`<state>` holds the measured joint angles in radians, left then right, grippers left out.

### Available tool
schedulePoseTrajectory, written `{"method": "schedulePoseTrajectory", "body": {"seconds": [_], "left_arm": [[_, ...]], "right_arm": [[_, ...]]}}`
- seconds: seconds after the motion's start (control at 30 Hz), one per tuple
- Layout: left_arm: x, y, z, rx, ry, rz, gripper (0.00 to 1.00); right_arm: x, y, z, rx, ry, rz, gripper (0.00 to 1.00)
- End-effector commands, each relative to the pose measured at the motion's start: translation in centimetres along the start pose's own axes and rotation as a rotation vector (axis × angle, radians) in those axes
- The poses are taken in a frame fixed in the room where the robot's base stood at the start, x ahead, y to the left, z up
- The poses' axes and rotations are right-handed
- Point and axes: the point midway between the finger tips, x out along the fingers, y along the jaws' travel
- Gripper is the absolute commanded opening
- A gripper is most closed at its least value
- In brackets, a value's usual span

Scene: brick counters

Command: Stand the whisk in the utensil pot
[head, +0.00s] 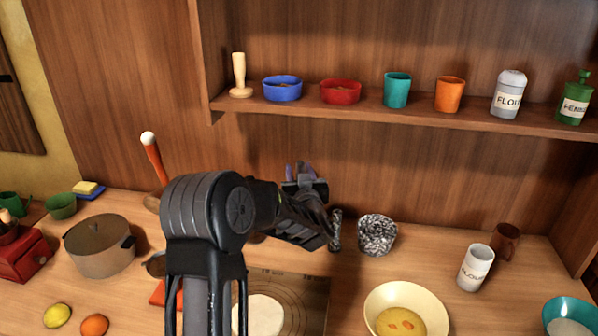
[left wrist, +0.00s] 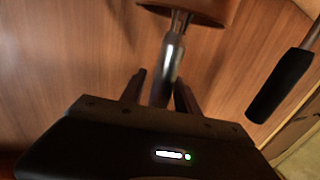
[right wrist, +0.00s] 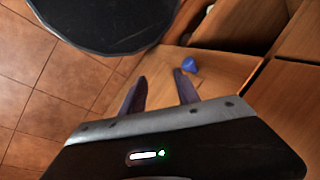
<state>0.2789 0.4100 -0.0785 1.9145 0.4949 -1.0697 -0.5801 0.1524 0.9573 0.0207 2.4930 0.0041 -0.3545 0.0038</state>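In the left wrist view a grey metal handle (left wrist: 172,60), probably the whisk's, runs from between my left fingers to a brown round-edged thing (left wrist: 205,10) at the top edge. My left gripper (left wrist: 160,79) is open around or just short of the handle; contact cannot be told. In the head view this gripper (head: 299,168) is above the back of the counter. A black-and-white speckled pot (head: 377,236), perhaps the utensil pot, stands to its right.
A cream bowl (head: 428,298), a flour mug (head: 476,268) and a brown mug (head: 506,241) are on the right. A shelf (head: 430,120) runs above. A black handle (left wrist: 280,88) is right of my left fingers.

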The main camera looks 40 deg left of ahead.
Motion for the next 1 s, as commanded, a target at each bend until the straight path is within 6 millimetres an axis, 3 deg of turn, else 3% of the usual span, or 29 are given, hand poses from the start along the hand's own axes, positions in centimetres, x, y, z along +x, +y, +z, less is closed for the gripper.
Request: {"method": "schedulePoseTrajectory", "body": {"seconds": [0.47,1.0], "left_arm": [[-0.7,0.1,-0.3,-0.001,0.0,0.002,0.42],[-10.6,0.1,-0.2,-0.001,0.0,0.002,0.42]], "right_arm": [[0.0,0.0,0.0,0.0,0.0,0.001,0.38],[1.9,0.6,-0.2,-0.005,0.006,-0.006,0.38]]}}
